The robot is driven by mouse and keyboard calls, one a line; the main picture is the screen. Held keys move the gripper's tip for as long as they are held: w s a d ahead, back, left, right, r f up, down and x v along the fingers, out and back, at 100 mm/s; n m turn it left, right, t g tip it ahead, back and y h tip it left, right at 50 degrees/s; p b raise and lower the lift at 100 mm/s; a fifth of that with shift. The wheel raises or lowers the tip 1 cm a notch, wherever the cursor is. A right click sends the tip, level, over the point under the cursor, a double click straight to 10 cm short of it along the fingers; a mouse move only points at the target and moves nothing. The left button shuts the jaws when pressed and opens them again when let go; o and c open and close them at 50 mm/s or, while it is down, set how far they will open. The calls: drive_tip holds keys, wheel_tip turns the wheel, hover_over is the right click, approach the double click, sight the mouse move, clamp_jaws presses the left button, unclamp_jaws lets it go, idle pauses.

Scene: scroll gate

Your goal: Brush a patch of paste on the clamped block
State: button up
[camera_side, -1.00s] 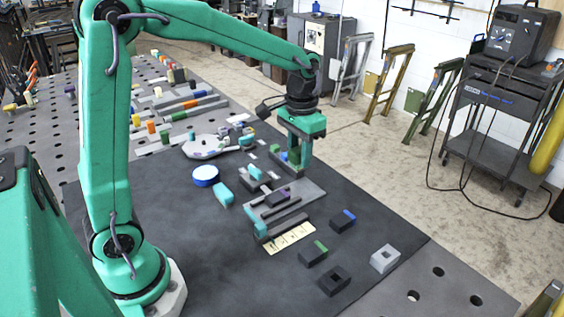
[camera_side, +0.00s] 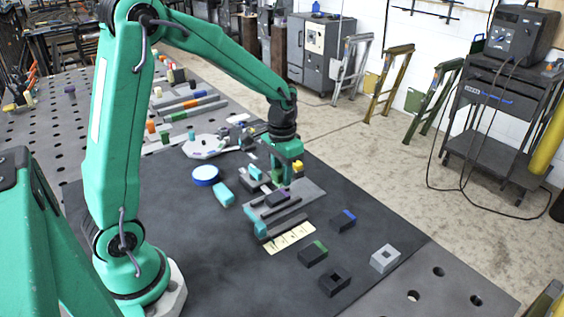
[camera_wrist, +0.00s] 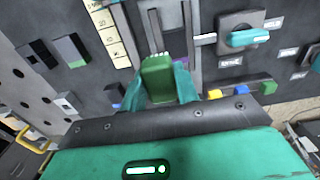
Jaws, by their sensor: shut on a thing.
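My gripper (camera_side: 281,181) is shut on a green brush (camera_wrist: 157,80) with pale bristles at its tip, seen between the teal fingers in the wrist view. In the side view the gripper is over the far end of a grey fixture plate (camera_side: 305,190) with dark rails. A dark block with a purple mark (camera_side: 277,197) sits on the fixture, just nearer the camera than the fingers. In the wrist view the brush covers part of the rails (camera_wrist: 151,22). I cannot tell whether the bristles touch anything. No patch of paste can be made out.
A cream marked strip (camera_side: 290,238) lies in front. Dark blocks with green (camera_side: 313,254) and blue (camera_side: 343,221) marks and a grey socket block (camera_side: 385,259) lie right.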

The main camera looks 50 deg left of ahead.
drive_tip(key=shift+f, duration=2.75)
drive_tip(key=shift+a+f, duration=0.45)
drive_tip(key=shift+f, duration=0.1)
drive_tip(key=shift+a, duration=2.45)
drive_tip(key=shift+d, duration=2.8)
drive_tip(key=shift+s+d, duration=0.15)
drive_tip(key=shift+s, duration=0.1)
drive_tip(key=shift+w+a, duration=0.1)
drive_tip(key=shift+a, duration=2.8)
drive_tip(key=shift+d, duration=2.8)
drive_tip(key=shift+r, duration=3.95)
